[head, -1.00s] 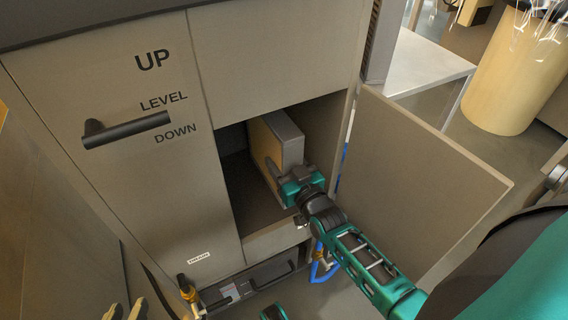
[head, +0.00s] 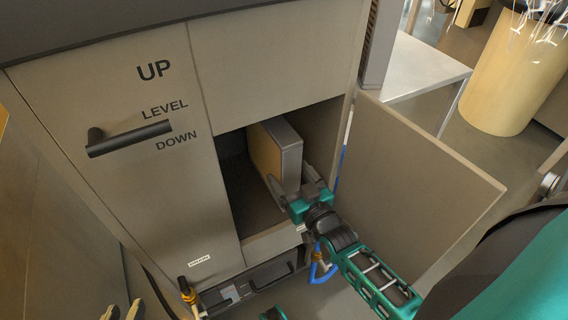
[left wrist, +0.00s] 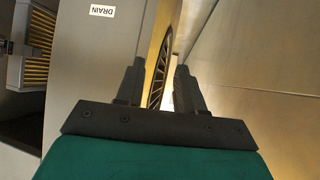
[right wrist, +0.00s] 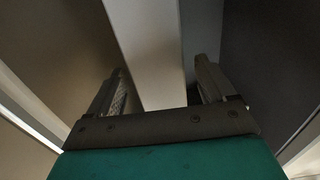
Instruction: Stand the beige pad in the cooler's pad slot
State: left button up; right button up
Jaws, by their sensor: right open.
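The beige pad (head: 268,153) stands upright on its edge inside the open compartment of the cooler (head: 215,65), with its grey narrow side facing out. In the right wrist view the pad's edge (right wrist: 150,35) runs between the fingers, with a visible gap to the right finger. My right gripper (head: 290,182) is open at the pad's lower front end. My left gripper (left wrist: 162,78) is open, with nothing held, near the DRAIN label. The slot's edges around the pad's base are hidden.
The compartment door (head: 415,185) hangs open to the right. A black lever handle (head: 128,138) sticks out beside LEVEL and DOWN.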

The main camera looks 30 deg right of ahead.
jog(key=s+p, duration=0.1)
jog(key=s, duration=0.6)
pick_arm(q)
jog(key=shift+s+a+r, duration=0.2)
jog(key=shift+a+r, duration=0.05)
jog(key=shift+a, duration=0.05)
pick_arm(e)
jog(key=s+a+n+g+y, duration=0.3)
jog(key=a+g, duration=0.4)
jog(key=a, duration=0.5)
jog(key=shift+s+a+r+y, duration=0.4)
jog(key=shift+s+y, duration=0.2)
jog(key=shift+s, duration=0.4)
pick_arm(q)
jog(key=s+a+r+y+p, duration=0.1)
jog(key=a+r+p, duration=0.2)
jog(key=r+p, duration=0.9)
jog(key=p, duration=0.6)
jog(key=shift+s+a+r+y, duration=0.15)
jog(key=shift+s+a+y, duration=0.15)
jog(key=shift+s+a, duration=0.1)
pick_arm(e)
jog(key=s+d+r+h, duration=0.1)
jog(key=d+r, duration=0.2)
jog(key=r, duration=0.9)
jog(key=shift+s+d+r, duration=0.2)
jog(key=shift+s+d, duration=0.15)
jog(key=shift+d, duration=0.05)
pick_arm(q)
jog(key=shift+d, duration=0.1)
